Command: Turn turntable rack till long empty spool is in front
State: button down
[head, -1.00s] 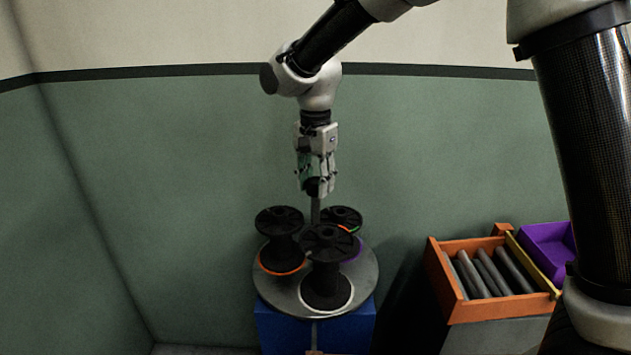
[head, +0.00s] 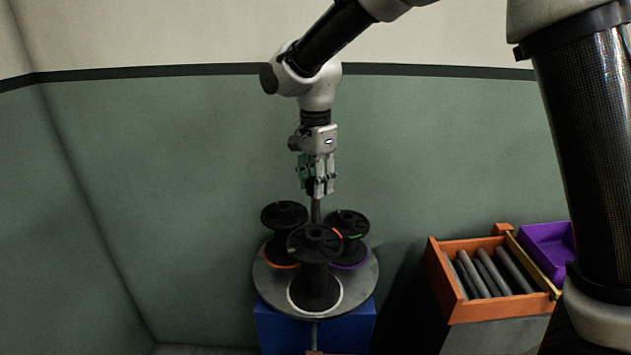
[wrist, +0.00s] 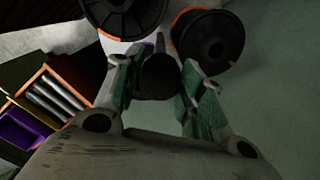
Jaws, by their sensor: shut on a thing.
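The turntable rack (head: 268,290) is a grey round plate on a blue base. Black spools stand on it: one in front on a white ring (head: 316,242), one back left on an orange ring (head: 284,216), one back right on a purple ring (head: 347,224). I see no wound material on them; lower cores are partly hidden. My gripper (head: 318,188) points down above the plate's middle, shut on the dark knob of the central post (head: 316,211). In the wrist view the knob (wrist: 156,78) sits between the fingers, with two spools (wrist: 208,42) beyond.
An orange bin (head: 443,285) with several grey rods stands to the right, beside a purple bin (head: 546,243). Both also show at left in the wrist view. A green wall is behind the rack; the floor left of it looks clear.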

dwell(0.3)
jog(key=c, duration=0.9)
grip_release()
jog(key=shift+o, duration=0.2)
notch_tip(320, 180, up, 12)
